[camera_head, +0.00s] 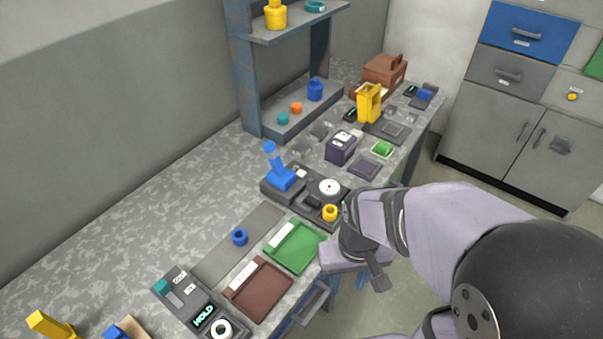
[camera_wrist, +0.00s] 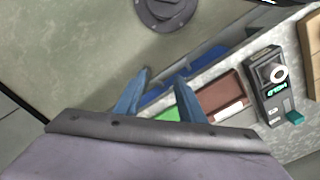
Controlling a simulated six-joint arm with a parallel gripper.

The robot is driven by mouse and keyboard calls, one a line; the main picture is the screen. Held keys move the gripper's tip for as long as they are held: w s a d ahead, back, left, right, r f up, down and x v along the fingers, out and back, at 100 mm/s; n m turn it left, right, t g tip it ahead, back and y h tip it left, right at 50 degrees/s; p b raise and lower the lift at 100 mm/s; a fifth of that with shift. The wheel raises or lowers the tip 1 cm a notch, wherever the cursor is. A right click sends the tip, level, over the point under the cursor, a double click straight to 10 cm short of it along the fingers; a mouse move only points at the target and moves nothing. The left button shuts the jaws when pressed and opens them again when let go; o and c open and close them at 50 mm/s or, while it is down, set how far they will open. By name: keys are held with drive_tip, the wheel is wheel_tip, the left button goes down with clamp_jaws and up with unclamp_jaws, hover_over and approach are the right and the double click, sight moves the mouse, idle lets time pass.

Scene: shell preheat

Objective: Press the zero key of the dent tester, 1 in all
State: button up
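A dark tester (camera_head: 186,294) with a lit green display reading HOLD stands at the near end of the bench. It has a teal key or block, small white labels and a white ring. I take it for the dent tester; its key labels are too small to read. It also shows in the wrist view (camera_wrist: 263,91), at the right. My gripper (camera_wrist: 162,76) has two blue fingers apart with nothing between them. It is off the bench's front edge, near the green tray and well away from the tester. In the head view its fingers are mostly hidden by my wrist.
A brown tray (camera_head: 284,276) and a green tray (camera_head: 315,245) lie right of the tester. A blue ring (camera_head: 239,237) sits on a grey mat. A dark fixture with a blue handle (camera_head: 281,179) stands behind. A yellow block (camera_head: 47,325) is at the lower left.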

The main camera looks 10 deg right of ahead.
clamp_jaws()
idle(1.5)
